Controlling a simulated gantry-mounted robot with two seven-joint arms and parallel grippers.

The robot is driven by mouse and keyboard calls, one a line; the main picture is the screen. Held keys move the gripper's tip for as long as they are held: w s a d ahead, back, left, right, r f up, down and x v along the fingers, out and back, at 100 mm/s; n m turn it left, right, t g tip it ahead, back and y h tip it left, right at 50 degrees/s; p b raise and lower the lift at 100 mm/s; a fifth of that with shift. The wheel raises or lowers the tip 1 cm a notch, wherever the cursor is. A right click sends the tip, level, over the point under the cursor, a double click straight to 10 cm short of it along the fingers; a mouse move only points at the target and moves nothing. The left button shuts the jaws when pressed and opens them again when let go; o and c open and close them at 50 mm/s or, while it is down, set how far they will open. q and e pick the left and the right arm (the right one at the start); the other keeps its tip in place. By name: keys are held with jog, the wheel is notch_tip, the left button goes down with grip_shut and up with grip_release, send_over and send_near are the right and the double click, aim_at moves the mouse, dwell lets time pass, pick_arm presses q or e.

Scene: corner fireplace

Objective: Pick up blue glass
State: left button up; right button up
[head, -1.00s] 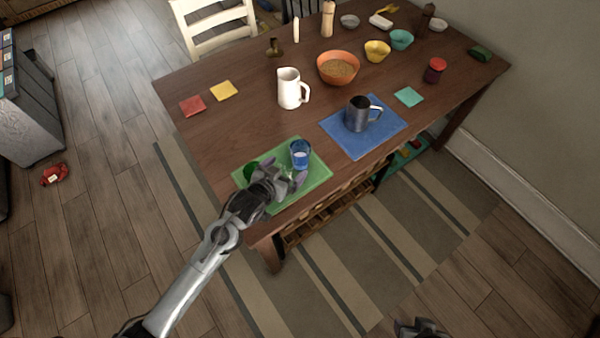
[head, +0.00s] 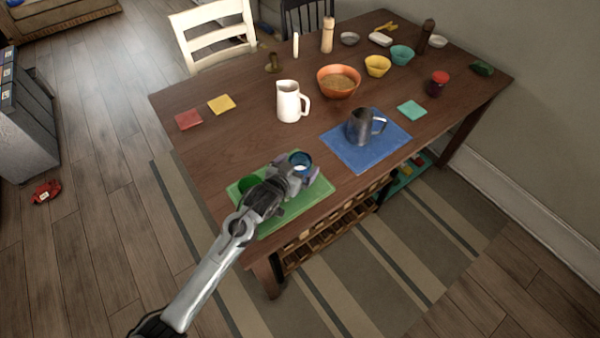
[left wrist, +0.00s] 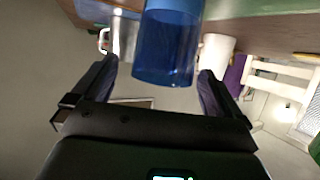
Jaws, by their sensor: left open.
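The blue glass (head: 301,161) stands on the green mat (head: 318,192) at the table's near left corner. In the head view its lower part is hidden by my left gripper (head: 300,174), which is open with its fingers at either side of the glass. In the left wrist view the blue glass (left wrist: 167,48) shows large, ahead of and between the two spread fingers (left wrist: 155,85). I cannot tell whether either finger touches it. My right gripper is not in the frames now.
A green glass (head: 248,184) stands left of my left gripper on the same mat. A white pitcher (head: 289,101) stands behind, and a dark metal mug (head: 360,128) on a blue mat (head: 345,152) to the right. Bare wood lies between the pitcher and the green mat.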

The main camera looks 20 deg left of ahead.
aim_at(305, 158)
pick_arm(q)
jog(key=shift+b+x, duration=0.7)
jog(key=shift+x, duration=1.6)
jog(key=shift+a+f, duration=0.1)
jog(key=shift+a, duration=0.05)
jog(key=shift+c, duration=0.2)
jog(key=c, duration=1.2)
